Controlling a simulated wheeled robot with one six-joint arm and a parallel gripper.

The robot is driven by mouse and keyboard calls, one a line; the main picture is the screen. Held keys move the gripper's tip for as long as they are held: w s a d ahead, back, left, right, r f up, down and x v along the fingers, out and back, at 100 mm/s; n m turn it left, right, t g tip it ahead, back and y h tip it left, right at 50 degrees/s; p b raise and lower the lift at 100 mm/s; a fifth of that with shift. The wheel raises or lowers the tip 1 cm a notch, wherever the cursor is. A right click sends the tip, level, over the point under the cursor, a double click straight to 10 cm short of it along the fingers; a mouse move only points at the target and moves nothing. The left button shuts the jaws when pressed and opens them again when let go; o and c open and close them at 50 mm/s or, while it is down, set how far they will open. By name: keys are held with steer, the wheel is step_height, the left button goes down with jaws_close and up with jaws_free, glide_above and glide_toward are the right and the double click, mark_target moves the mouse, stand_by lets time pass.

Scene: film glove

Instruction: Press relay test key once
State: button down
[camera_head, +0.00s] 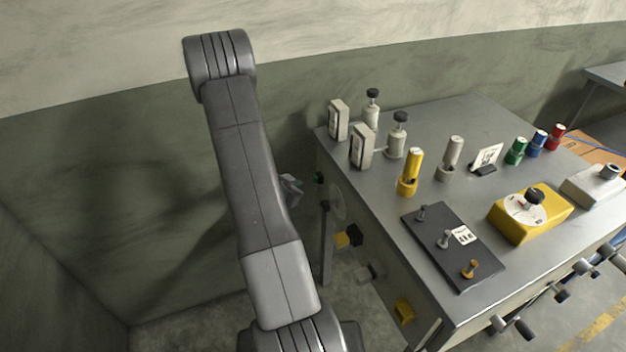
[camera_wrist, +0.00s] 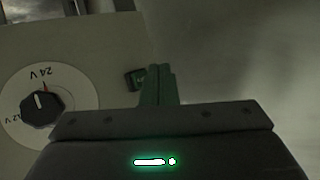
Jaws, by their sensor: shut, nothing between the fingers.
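A small dark square key with a green face (camera_wrist: 135,79) is set in the pale side panel in the wrist view. No label on it is readable, so I cannot confirm it is the relay test key. My gripper (camera_wrist: 160,72) is shut and empty, its fingertips just right of this key; I cannot tell if they touch it.
A round dial (camera_wrist: 40,105) marked 24 V and 12 V sits left of the key. Yellow (camera_head: 404,311) and black parts stick out from the cabinet side below. The cabinet top (camera_head: 460,110) carries posts, coloured terminals and a yellow box (camera_head: 540,222). A green wall (camera_head: 90,200) stands behind.

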steer(key=a, duration=0.1)
steer(key=s+a, duration=0.1)
steer(key=a, duration=0.1)
steer(key=shift+d, duration=0.1)
stand_by(0.7)
steer(key=a, duration=0.2)
steer(key=s+a+p, duration=0.1)
steer(key=shift+a, duration=0.4)
steer(key=shift+d, duration=0.15)
